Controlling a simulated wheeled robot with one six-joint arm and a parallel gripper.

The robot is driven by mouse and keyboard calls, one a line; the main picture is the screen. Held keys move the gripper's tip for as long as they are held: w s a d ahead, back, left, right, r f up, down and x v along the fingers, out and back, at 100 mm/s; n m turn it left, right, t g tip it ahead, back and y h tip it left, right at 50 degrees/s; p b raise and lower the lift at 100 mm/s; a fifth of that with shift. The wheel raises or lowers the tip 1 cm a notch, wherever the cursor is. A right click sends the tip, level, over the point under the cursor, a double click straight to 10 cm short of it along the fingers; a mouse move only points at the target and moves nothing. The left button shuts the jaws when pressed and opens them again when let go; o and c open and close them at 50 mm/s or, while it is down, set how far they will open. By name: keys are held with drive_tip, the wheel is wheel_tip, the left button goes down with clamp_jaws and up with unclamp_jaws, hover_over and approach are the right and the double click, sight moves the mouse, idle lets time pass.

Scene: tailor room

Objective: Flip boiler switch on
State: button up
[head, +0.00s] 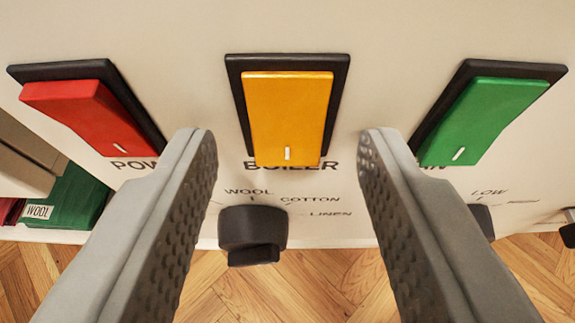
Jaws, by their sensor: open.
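The boiler switch is an orange rocker (287,112) in a black frame, at the upper middle of the head view. The partly covered word BOILER is printed under it. My gripper (283,155) is open, with one grey finger on each side below the orange rocker. Nothing is between the fingers. I cannot tell how far the fingertips are from the panel.
A red rocker (88,115) is at the left and a green rocker (485,118) at the right, both close to the fingers. A black knob (252,233) sits below the boiler switch. Shelves with a green box (62,200) are at the far left. The floor is wooden.

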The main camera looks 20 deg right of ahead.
clamp_jaws()
drive_tip(key=shift+f+t, duration=0.2)
drive_tip(key=shift+t, duration=0.2)
drive_tip(key=shift+f+t+h, duration=0.2)
drive_tip(key=shift+t+h, duration=0.2)
drive_tip(key=shift+t, duration=0.5)
unclamp_jaws()
